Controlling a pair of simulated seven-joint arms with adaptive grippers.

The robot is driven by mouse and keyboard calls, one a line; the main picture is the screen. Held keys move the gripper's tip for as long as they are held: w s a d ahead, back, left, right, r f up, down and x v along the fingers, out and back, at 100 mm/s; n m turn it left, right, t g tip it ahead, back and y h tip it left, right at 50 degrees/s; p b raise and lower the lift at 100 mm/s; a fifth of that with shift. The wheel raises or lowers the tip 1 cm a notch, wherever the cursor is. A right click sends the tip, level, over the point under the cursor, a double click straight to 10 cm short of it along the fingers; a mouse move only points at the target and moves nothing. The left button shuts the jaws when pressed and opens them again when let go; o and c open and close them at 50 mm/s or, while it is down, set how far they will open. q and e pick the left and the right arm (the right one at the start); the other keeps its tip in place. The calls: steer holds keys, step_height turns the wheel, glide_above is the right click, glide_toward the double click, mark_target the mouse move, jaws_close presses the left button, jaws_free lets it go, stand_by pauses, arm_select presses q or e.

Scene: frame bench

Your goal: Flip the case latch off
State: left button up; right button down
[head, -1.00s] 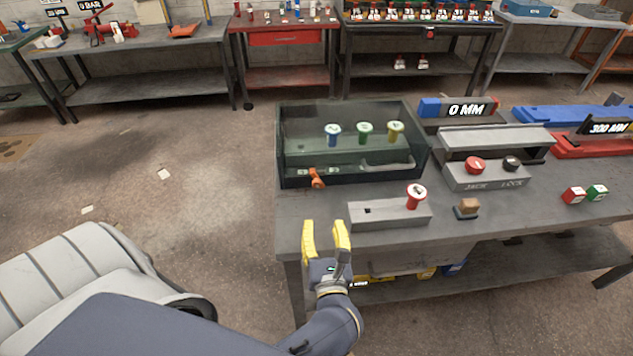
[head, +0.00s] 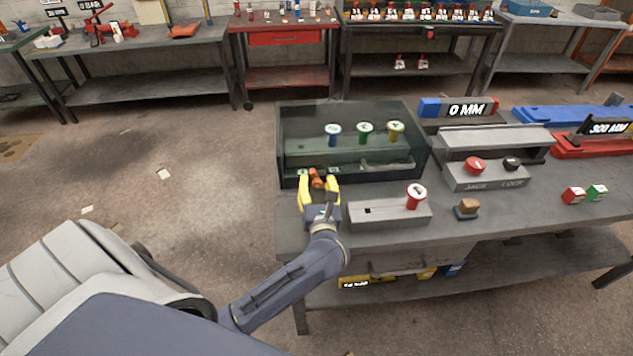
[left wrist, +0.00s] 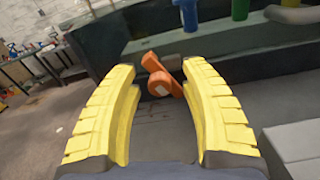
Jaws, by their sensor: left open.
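The case (head: 350,151) is a dark box with clear walls at the left end of the bench. Its orange latch (head: 317,178) is on the front face, near the lower left. In the left wrist view the latch (left wrist: 161,84) stands tilted, between and just beyond my yellow fingers. My left gripper (head: 319,180) is open, with one finger on each side of the latch; I cannot tell whether either touches it. Blue, green and yellow knobs (head: 365,133) stand inside the case. My right gripper is not in view.
A grey block with a red knob (head: 415,197) stands right of my left gripper.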

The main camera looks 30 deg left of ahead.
arm_select(q)
steer(key=shift+w+a, duration=0.25)
steer(key=shift+c, duration=0.3)
